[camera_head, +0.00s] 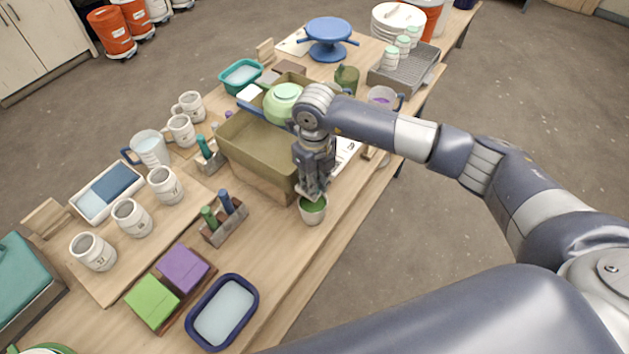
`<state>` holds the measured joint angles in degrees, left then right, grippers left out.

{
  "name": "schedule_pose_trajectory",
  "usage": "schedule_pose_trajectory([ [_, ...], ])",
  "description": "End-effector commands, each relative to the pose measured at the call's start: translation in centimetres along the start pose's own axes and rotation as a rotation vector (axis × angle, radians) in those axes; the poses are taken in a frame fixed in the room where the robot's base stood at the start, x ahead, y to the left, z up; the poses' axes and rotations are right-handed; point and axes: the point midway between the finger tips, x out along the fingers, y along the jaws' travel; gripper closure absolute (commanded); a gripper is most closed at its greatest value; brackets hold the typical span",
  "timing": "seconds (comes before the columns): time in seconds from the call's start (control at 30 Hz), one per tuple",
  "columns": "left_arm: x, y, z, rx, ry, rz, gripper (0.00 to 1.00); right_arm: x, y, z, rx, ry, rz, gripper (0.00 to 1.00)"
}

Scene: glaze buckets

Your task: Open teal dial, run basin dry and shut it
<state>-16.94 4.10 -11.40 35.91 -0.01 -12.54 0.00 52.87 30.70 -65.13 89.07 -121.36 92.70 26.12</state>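An olive rectangular basin (250,140) stands on the wooden table, left of my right gripper. Its inside looks olive and I cannot make out a liquid level. My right gripper (312,190) points down at the basin's near right corner, just above a small pale cup (313,214) with green inside. The wrist and fingers cover that corner. I cannot make out a teal dial; it may be hidden behind the gripper. The finger gap is too small and dark to read. My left gripper is not in view.
A pale green rounded vessel (283,101) is at the basin's far end. Mugs (166,185) stand on boards at left. A tool holder (226,226) and a blue-rimmed tray (223,312) are nearer. A grey crate (408,72) is far right.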

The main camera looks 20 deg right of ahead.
Motion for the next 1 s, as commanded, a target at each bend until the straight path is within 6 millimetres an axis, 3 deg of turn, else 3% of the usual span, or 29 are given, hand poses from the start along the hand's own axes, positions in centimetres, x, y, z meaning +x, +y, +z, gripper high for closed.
schedule_pose_trajectory([
  [0.03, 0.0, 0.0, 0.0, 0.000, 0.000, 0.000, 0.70, 0.0, 0.0, 0.0, 0.000, 0.000, 0.000, 0.82],
  [0.1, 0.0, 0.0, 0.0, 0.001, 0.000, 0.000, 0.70, 0.0, 0.0, 0.0, 0.000, 0.000, 0.000, 0.98],
  [0.13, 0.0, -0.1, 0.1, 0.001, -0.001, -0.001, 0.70, 0.0, 0.0, 0.0, 0.000, 0.000, 0.000, 1.00],
  [0.57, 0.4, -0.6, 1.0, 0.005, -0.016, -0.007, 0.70, 0.0, 0.0, 0.0, 0.039, -0.001, 0.000, 1.00],
  [1.0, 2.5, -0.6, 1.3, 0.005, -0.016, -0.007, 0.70, 0.1, 0.2, 0.1, 0.355, -0.003, 0.000, 1.00],
])
